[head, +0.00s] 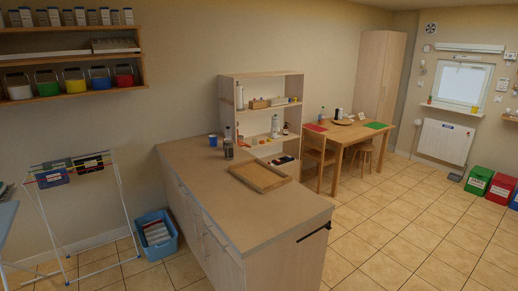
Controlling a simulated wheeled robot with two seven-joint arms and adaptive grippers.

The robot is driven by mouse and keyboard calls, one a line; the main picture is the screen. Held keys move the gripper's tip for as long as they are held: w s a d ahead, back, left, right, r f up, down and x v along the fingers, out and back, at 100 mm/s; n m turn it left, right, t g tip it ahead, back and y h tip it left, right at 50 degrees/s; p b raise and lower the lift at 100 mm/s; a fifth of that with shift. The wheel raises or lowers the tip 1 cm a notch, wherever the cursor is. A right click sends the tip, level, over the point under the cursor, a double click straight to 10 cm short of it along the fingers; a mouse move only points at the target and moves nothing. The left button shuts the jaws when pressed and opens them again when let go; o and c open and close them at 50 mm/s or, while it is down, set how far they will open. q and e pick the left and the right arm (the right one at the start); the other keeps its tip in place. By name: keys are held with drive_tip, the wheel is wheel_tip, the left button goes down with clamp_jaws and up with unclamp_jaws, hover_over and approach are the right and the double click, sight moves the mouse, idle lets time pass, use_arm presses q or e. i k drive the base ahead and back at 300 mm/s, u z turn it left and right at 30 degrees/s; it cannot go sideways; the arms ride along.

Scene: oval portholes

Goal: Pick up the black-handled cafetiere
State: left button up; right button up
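A small dark, glassy upright vessel (228,149) stands on the far left part of the wooden counter (200,170). It may be the cafetiere, but it is too small to make out a black handle. A small dark item (339,113) also stands on the dining table, too small to identify. Neither of my grippers is in view.
A blue cup (213,140) stands beside the vessel. An empty-looking wooden tray (260,178) lies on the counter. A shelf unit (261,107) stands behind. A drying rack (80,205) and blue basket (156,235) are left. Tiled floor is open at right.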

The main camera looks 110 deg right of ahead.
sight(228, 147)
drive_tip(key=z, duration=2.7)
drive_tip(key=i, duration=1.35)
drive_tip(key=u, duration=0.45)
